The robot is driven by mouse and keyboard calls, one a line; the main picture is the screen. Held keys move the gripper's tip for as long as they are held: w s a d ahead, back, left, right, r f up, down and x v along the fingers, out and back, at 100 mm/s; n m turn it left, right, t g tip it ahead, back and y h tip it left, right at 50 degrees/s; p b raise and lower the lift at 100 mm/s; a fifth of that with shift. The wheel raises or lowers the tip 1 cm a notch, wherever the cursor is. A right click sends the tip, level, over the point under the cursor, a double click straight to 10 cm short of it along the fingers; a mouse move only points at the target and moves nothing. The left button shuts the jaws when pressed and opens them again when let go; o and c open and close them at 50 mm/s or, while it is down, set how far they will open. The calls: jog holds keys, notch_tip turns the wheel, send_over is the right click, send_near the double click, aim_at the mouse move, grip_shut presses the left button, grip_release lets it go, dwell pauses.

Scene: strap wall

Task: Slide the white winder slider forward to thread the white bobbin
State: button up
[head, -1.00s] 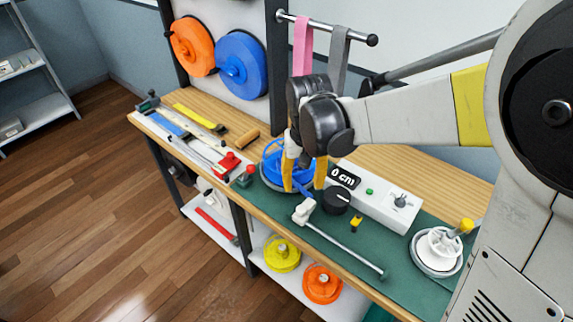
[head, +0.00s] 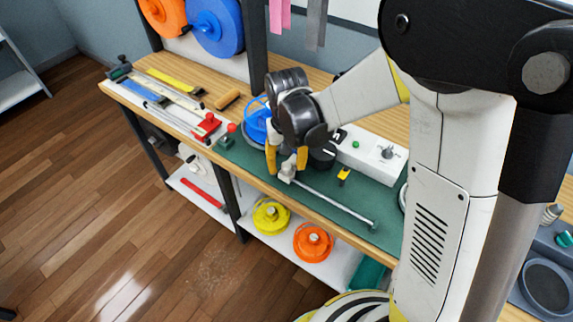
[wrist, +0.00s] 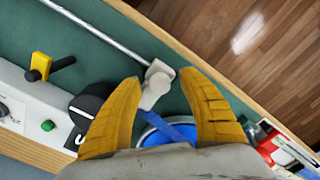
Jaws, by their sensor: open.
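The white winder slider (head: 287,171) sits at the left end of a thin metal rail (head: 335,202) along the bench's front. My gripper (head: 286,160) is open, pointing down, with one yellow finger on each side of the slider. In the wrist view the slider (wrist: 157,84) shows between the open fingertips (wrist: 160,84); I cannot tell whether they touch it. A blue bobbin (head: 257,124) stands just behind my gripper, and its blue strap (wrist: 178,130) runs near the slider. The white bobbin is hidden behind my arm at the right.
A white control box (head: 368,157) with a black dial (head: 322,157) stands behind the rail. A red-topped tool (head: 206,126) is to the left. Yellow (head: 271,216) and orange spools (head: 313,242) lie on the lower shelf.

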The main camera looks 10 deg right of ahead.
grip_shut()
jog(key=s+d, duration=1.7)
jog(key=shift+s+d, duration=0.1)
grip_release()
jog(key=shift+s+d, duration=0.1)
jog(key=shift+d, duration=0.05)
jog(key=shift+r, duration=0.15)
